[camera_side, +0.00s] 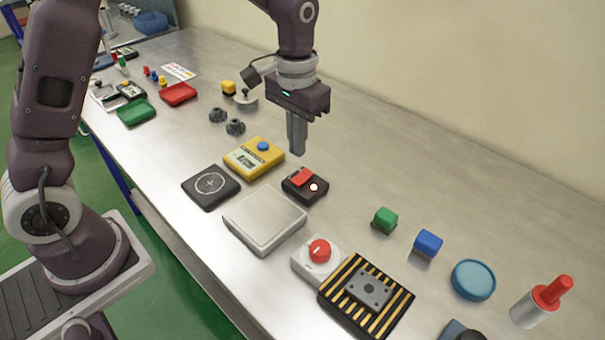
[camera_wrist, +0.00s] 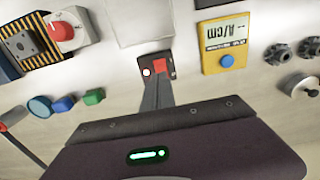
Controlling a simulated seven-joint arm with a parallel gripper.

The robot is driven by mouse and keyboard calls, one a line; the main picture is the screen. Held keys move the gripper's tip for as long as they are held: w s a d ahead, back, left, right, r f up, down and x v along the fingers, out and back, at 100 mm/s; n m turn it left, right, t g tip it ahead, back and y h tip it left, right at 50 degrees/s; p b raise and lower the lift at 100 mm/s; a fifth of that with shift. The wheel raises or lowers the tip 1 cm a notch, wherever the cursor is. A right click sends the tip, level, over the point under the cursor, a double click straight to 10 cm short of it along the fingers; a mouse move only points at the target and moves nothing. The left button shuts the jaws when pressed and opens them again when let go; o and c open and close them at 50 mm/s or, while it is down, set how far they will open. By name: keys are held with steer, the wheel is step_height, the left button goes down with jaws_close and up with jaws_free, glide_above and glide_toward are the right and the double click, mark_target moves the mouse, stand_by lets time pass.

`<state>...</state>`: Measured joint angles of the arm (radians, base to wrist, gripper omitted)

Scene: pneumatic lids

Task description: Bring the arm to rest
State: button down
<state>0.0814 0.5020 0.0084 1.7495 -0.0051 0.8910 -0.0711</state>
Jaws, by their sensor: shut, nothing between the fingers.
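My gripper (camera_side: 297,151) is shut and empty. It points down above the table, just behind a small black box with a red cover and a white button (camera_side: 305,185). In the wrist view the shut fingers (camera_wrist: 156,92) reach toward that black box (camera_wrist: 146,74), and they cover part of it. I cannot tell the exact gap, but the fingertips look a little above the box in the side view.
A yellow meter (camera_side: 254,157), a black pad (camera_side: 210,187) and a silver plate (camera_side: 264,219) lie close by. A red-knob box (camera_side: 318,253), a striped block (camera_side: 366,296), green (camera_side: 385,219) and blue (camera_side: 428,244) cubes stand right. Bare table lies behind my gripper.

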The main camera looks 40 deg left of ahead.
steer(key=s+a+r+t, duration=0.1)
steer(key=s+r+t, duration=0.1)
steer(key=s+r, duration=0.55)
steer(key=s+a+r+t, duration=0.1)
steer(key=s+r, duration=0.1)
steer(key=s, duration=0.6)
steer(key=s+a+r+t, duration=0.1)
steer(key=s+r+t, duration=0.1)
steer(key=s, duration=0.6)
steer(key=shift+s+r+t, duration=0.3)
steer(key=shift+r, duration=0.2)
